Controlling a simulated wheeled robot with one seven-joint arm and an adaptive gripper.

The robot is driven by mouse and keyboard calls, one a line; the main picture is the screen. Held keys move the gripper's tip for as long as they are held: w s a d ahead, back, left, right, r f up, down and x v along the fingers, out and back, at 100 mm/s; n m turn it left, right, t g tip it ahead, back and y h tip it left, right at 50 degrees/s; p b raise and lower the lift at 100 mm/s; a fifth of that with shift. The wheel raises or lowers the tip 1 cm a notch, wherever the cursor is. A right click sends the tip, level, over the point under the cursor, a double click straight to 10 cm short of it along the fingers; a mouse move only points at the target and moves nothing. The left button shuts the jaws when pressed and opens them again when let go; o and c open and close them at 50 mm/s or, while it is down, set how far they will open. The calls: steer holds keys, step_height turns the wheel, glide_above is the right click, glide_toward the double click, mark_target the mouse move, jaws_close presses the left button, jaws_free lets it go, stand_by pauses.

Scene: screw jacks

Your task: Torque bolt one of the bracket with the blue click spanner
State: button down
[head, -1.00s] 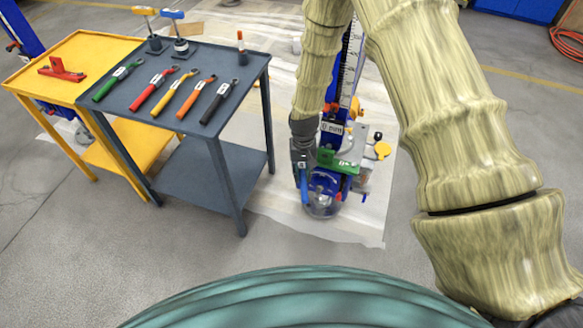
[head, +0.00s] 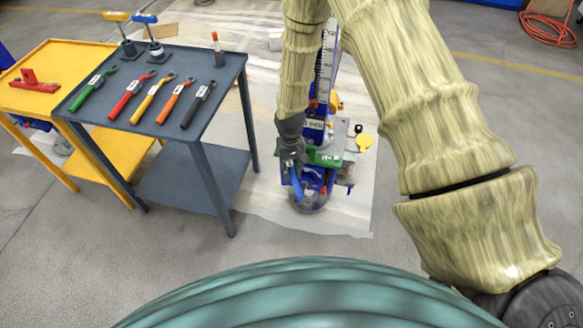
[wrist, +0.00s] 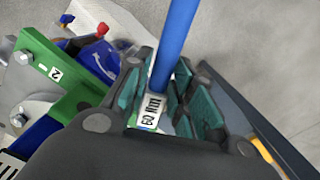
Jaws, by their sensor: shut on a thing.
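My gripper (head: 291,161) is shut on the blue click spanner (head: 294,183), beside the jack. In the wrist view the spanner's blue shaft (wrist: 176,42) rises from between the teal finger pads, with a white label at the grip. The green bracket (head: 326,160) is on the jack, just right of the gripper. In the wrist view the bracket (wrist: 52,70) lies at left, with a tag reading 2 and bolt heads (wrist: 22,57) along its left side. I cannot tell which bolt is number one, or whether the spanner touches any bolt; its working end is hidden.
A grey table (head: 228,60) at left holds several spanners in other colours. A yellow table (head: 75,52) with a red part stands beyond it. The jack stands on a pale floor sheet (head: 350,215).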

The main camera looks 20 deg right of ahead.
steer(key=shift+f+b, duration=0.3)
steer(key=shift+f, duration=0.6)
stand_by(0.5)
steer(key=w+a+m+p, duration=0.1)
steer(key=w+a+m, duration=0.5)
steer(key=a+m, duration=0.4)
steer(key=shift+a+y+p, duration=0.25)
steer(key=shift+y+p, duration=0.05)
stand_by(2.5)
